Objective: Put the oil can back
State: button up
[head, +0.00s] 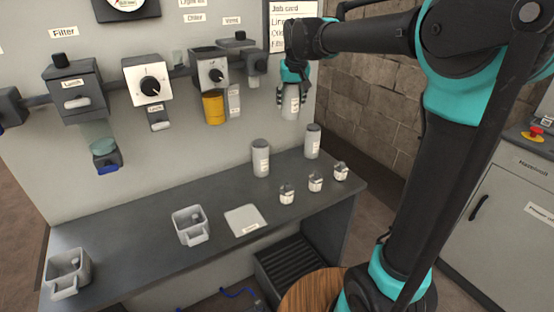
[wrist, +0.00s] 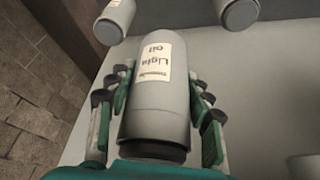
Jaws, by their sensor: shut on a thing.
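My gripper (head: 293,88) is shut on a grey cylindrical can with a white label, the oil can (head: 291,107). It is held in the air above the right end of the bench (head: 130,259), near the back panel. In the wrist view the oil can (wrist: 160,100) lies between the green-and-black fingers, and its label reads "Light oil". Two similar grey cans, a left one (head: 261,160) and a right one (head: 313,143), stand upright on the bench below. Their labels are too small to read.
Several small labelled jars (head: 316,183) stand at the bench's right end. A flat light plate (head: 246,220), a grey bin (head: 190,229) and another bin (head: 68,275) lie to the left. Dispensers (head: 148,82) line the panel. A job card (head: 292,22) hangs behind my arm.

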jog(key=shift+w+a+f, duration=0.1)
jog(key=shift+a+f, duration=0.1)
jog(key=shift+f, duration=0.1)
notch_tip(320, 180, down, 19)
jog(key=shift+f, duration=0.15)
jog(key=shift+f, duration=0.1)
jog(key=o, duration=1.5)
jog(key=v, duration=1.2)
